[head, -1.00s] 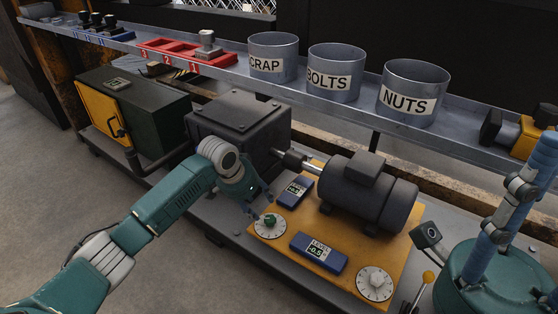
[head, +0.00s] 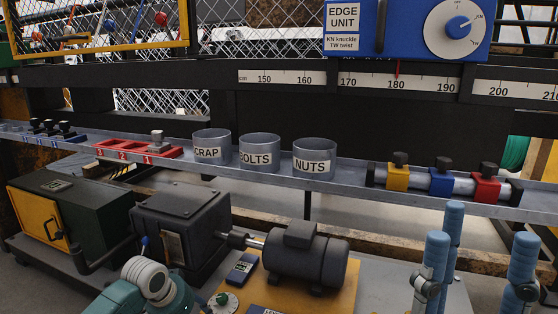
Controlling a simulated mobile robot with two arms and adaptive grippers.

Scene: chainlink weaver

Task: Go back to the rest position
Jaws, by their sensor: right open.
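My right gripper (head: 478,243) is at the lower right, its blue fingers upright and spread apart, with nothing between them. It is in the air in front of the bench, to the right of the dark motor (head: 305,258). My left arm shows at the bottom left as a grey and teal wrist (head: 150,282) in front of the dark gearbox (head: 185,215). Its fingers are not visible.
Above the bench, a shelf holds the SCRAP bin (head: 211,148), BOLTS bin (head: 259,153), NUTS bin (head: 314,159) and a red numbered tray (head: 125,149). Yellow, blue and red blocks (head: 438,183) sit at its right. The blue EDGE UNIT box (head: 405,28) is higher up.

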